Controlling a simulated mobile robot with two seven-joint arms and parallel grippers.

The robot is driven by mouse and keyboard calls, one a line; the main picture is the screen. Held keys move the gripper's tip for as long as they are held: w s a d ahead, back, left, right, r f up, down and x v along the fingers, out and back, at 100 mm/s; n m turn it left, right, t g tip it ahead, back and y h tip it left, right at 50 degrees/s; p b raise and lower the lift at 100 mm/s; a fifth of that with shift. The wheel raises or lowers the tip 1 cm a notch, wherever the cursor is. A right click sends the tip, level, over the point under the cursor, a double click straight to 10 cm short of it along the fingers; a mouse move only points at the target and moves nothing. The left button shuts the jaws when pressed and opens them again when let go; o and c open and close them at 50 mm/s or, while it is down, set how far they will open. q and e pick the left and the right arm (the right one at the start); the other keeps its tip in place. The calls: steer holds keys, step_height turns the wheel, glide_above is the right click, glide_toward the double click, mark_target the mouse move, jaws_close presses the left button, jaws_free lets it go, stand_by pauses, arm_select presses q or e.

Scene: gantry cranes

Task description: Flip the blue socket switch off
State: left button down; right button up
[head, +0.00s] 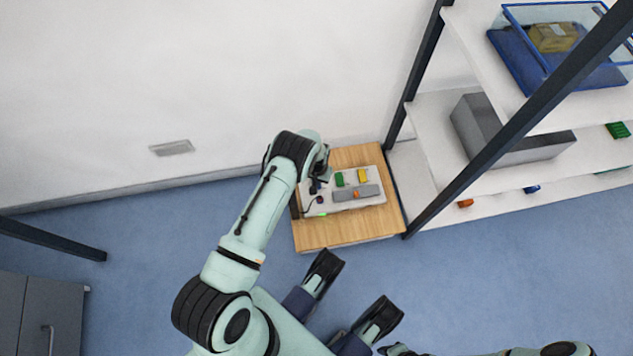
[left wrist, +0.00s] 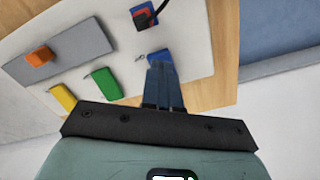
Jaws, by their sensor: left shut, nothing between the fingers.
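A pale board (head: 372,204) carries several coloured switches. In the left wrist view the blue switch (left wrist: 158,55) sits at the board's edge, partly hidden by the fingers of my left gripper (left wrist: 162,68). The gripper is shut and empty, its tips right at the switch; I cannot tell whether they touch it. Its on or off position is not readable. In the head view my left wrist covers the board's left end and hides the blue switch.
Green (left wrist: 101,84) and yellow (left wrist: 63,99) switches and a grey block (left wrist: 75,50) with an orange switch (left wrist: 39,56) share the board. A red-and-blue socket (left wrist: 144,15) has a black cable. The board lies on a wooden box (head: 345,233); shelves (head: 425,125) stand right.

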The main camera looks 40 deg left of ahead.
arm_select(q)
steer(key=shift+f, duration=1)
stand_by(0.4)
steer(key=shift+r, duration=0.1)
steer(key=shift+r+p, duration=2.15)
steer(key=shift+r, duration=1.25)
